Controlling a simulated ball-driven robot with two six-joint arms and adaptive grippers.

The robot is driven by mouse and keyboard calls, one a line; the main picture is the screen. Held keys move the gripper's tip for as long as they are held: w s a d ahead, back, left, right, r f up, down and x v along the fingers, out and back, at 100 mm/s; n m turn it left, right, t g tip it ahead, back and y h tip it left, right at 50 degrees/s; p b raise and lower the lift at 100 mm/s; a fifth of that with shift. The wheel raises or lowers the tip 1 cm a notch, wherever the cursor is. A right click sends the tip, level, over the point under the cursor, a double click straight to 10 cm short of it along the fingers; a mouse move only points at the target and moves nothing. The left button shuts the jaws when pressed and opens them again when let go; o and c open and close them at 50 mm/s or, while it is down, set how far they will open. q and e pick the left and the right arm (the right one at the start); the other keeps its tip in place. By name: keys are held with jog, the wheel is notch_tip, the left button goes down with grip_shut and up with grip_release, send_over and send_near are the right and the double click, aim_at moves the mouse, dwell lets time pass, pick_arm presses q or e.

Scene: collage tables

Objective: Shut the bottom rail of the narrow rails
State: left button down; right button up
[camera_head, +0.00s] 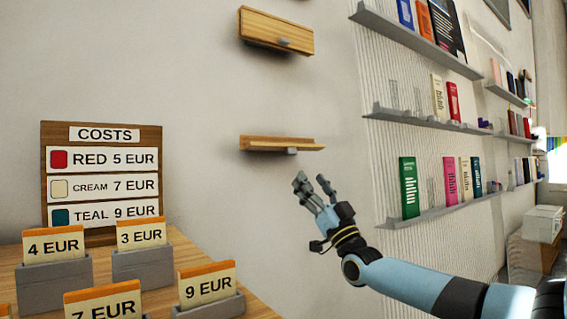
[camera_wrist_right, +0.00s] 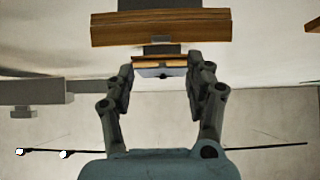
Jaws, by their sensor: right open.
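Two short wooden rails are fixed one above the other on the pale wall in the head view. The upper rail (camera_head: 268,27) shows a broad wooden face with a grey handle. The bottom rail (camera_head: 265,142) shows as a thin ledge with a small grey handle (camera_head: 291,151) at its front. My right gripper (camera_head: 313,187) is open and empty, just below and right of the bottom rail, apart from it. In the right wrist view, a wooden rail (camera_wrist_right: 160,28) with a grey handle lies beyond the open fingers (camera_wrist_right: 160,80). My left gripper is out of view.
A wooden COSTS board (camera_head: 101,240) stands at the left, behind several price cards in grey holders on a wooden table (camera_head: 240,292). Grey wall shelves (camera_head: 430,213) with books run along the right. The wall around the bottom rail is clear.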

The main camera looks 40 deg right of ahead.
aim_at(293, 154)
jog(key=b+x, duration=0.2)
jog(key=x, duration=0.7)
jog(key=shift+w, duration=0.1)
jog(key=shift+r, duration=0.1)
grip_shut()
